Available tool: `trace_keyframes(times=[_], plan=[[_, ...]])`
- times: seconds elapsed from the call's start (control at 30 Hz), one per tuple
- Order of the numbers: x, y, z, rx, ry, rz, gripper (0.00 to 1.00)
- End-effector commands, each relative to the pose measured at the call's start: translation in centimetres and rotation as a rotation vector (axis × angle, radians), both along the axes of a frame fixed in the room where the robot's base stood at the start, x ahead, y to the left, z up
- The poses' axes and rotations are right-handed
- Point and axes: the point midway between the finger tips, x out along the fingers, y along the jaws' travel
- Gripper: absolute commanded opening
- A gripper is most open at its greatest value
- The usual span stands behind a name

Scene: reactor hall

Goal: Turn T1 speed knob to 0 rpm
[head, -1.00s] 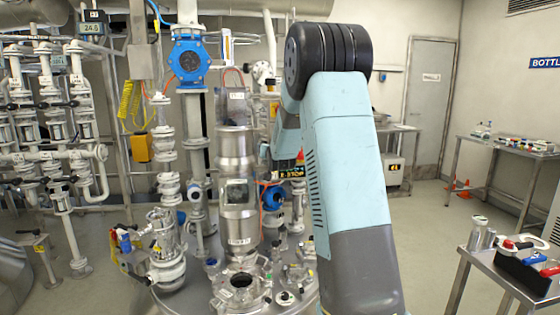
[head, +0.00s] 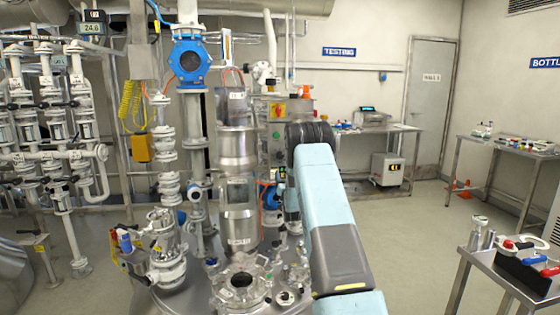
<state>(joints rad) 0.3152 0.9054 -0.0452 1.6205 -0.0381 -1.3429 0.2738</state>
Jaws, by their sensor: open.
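A grey control cabinet (head: 268,148) stands behind the steel reactor column, left of my arm. It carries a red-and-yellow switch (head: 278,110) and several small buttons. The T1 speed knob cannot be made out at this size; it may be among the small controls or hidden behind my arm. My arm reaches up and away from the lower right, with its black joint in front of the cabinet's right part. My gripper is hidden behind the arm and the column, so its place relative to the knob does not show.
The reactor lid (head: 240,291) with its fittings and the steel column (head: 238,150) stand close to my arm's left. White piping fills the left side. A steel table (head: 500,272) with tools is at right. Open floor (head: 420,220) lies between it and the testing bench.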

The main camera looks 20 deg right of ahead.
Motion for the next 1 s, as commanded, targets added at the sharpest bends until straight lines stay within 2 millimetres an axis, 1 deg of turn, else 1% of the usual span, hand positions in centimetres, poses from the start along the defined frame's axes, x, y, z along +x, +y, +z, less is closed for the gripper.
trace_keyframes(times=[0.17, 0.4, 0.6, 0.8, 1.0], plan=[[2.2, -0.6, 1.0, -0.001, -0.002, 0.001, 0.67], [6.0, -1.7, 2.6, -0.001, -0.002, 0.001, 0.67], [8.8, -2.5, 3.8, -0.001, -0.001, 0.001, 0.67], [10.7, -3.1, 4.6, 0.000, 0.000, 0.001, 0.67], [11.6, -3.3, 4.9, 0.000, 0.002, 0.001, 0.67]])
